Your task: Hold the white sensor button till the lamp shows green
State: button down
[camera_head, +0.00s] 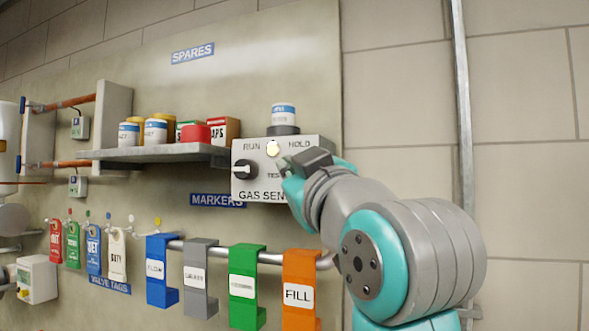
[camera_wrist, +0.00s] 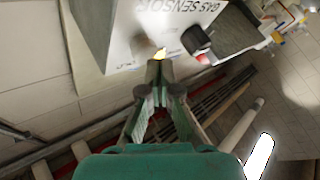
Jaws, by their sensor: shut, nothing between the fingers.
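The gas sensor box (camera_head: 247,184) is a pale box on the wall panel, with RUN, HOLD and TEST labels and a dark knob (camera_head: 243,168) at its left. A round pale-yellow lamp (camera_head: 273,148) glows near the top of its face; no green shows. My gripper (camera_head: 288,166) is shut and empty, its tips close in front of the face, just below and right of the lamp. In the wrist view, the closed tips (camera_wrist: 160,72) point at the face (camera_wrist: 125,35), near the yellow glow (camera_wrist: 160,53). I cannot make out the white button, or whether the tips touch anything.
A shelf (camera_head: 165,153) with cans and boxes adjoins the box on the left. A can (camera_head: 284,114) stands on top of the box. Coloured hanging markers (camera_head: 299,280) on a rail are below. Bare wall (camera_head: 525,140) lies to the right, past a vertical pipe (camera_head: 462,110).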

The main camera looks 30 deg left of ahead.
jog(key=shift+w+a, duration=0.1)
jog(key=shift+w, duration=0.4)
dwell(0.6)
jog(key=shift+s, duration=0.15)
dwell(1.3)
jog(key=shift+s+d, duration=0.2)
jog(key=shift+s, duration=0.55)
jog(key=s, duration=0.2)
jog(key=s+d, duration=0.1)
jog(key=s, duration=0.1)
jog(key=shift+s+d, duration=0.1)
jog(key=shift+s, duration=0.3)
dwell(0.3)
